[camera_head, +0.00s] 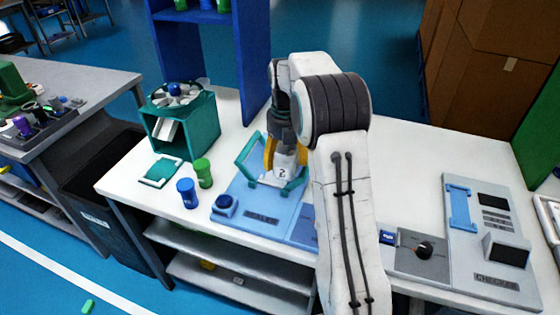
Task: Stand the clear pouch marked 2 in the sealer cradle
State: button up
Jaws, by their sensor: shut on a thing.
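The pouch marked 2 (283,171) looks pale and stands roughly upright, with its 2 facing me. My gripper (286,157) has yellow fingers and is shut on the pouch from above. The pouch is at the teal frame on the blue sealer (262,206), between that frame's side arms (248,148). I cannot tell whether its bottom edge rests in the cradle or hangs just above it. My arm hides the sealer's right side and part of the gripper.
A blue cup (187,193) and a green cup (203,172) stand left of the sealer. A teal box (184,134) with a round carrier stands behind them. A grey checker (491,240) and a knob panel (423,252) are at right. The white table (420,165) is bare at back right.

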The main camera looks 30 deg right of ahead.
jog(key=w+f+p, duration=0.1)
jog(key=w, duration=0.1)
jog(key=w+f+p, duration=0.2)
jog(key=w, duration=0.1)
jog(key=w+f+p, duration=0.1)
jog(key=w, duration=0.2)
jog(key=shift+d+f+p, duration=0.3)
jog(key=shift+f, duration=0.05)
notch_tip(320, 180, down, 3)
jog(key=p, duration=0.3)
jog(key=shift+r, duration=0.15)
jog(key=shift+f+p, duration=0.4)
jog(key=shift+f, duration=0.3)
jog(key=shift+f, duration=0.1)
jog(key=shift+f, duration=0.1)
jog(key=o, duration=1.1)
jog(key=shift+o, duration=0.2)
